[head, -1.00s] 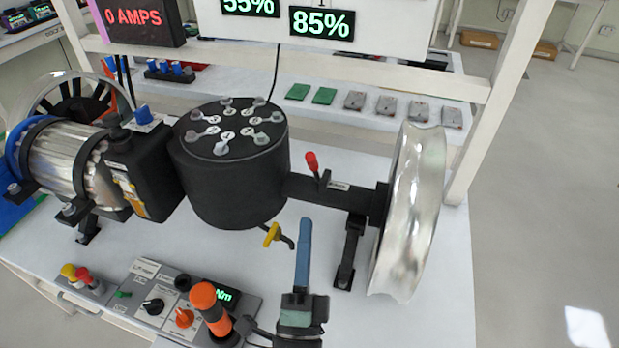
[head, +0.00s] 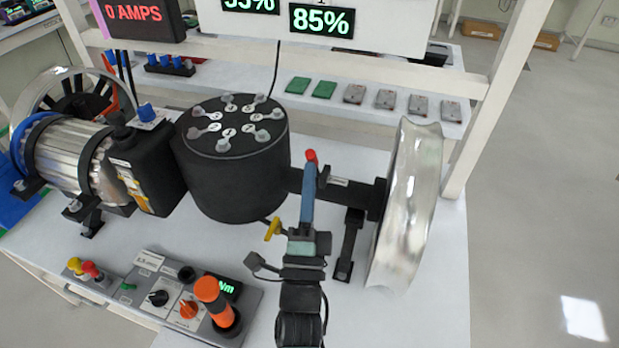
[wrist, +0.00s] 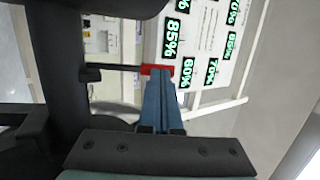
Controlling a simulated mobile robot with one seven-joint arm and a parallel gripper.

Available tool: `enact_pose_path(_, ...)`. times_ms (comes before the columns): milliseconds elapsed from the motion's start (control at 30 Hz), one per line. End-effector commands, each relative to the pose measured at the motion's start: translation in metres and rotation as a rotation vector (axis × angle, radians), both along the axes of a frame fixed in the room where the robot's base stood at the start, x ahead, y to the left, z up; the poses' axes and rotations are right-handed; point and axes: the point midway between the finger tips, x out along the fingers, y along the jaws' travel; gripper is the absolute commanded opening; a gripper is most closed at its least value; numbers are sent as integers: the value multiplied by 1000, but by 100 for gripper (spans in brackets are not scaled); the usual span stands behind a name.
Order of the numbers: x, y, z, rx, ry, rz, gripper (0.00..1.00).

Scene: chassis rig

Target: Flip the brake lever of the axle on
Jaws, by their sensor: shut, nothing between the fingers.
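The brake lever is a small lever with a red tip (head: 311,156) on the black axle housing (head: 350,190), between the black drum and the silver wheel. In the head view my gripper (head: 309,168) has its blue fingers pointing up, overlapping the lever just below the red tip. The lever's stem is mostly hidden behind the fingers. In the wrist view the red tip (wrist: 157,70) lies right at the ends of the blue fingers (wrist: 160,100), which are shut together with nothing between them. I cannot tell whether they touch it.
The black drum (head: 235,175) stands left of my gripper, with a yellow-handled valve (head: 273,229) low at its front. The silver wheel (head: 408,205) stands to the right. A control panel (head: 180,300) with an orange-topped joystick (head: 212,298) lies at the front left.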

Motion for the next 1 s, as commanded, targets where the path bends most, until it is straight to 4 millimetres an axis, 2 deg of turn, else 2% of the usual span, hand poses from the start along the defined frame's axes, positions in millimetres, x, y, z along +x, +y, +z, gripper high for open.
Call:
enact_pose_path(267,3,-1,10,15,48,1,0)
enact_pose_path(600,16,-5,29,66,205,1,0)
enact_pose_path(1000,32,-10,34,123,376,1,0)
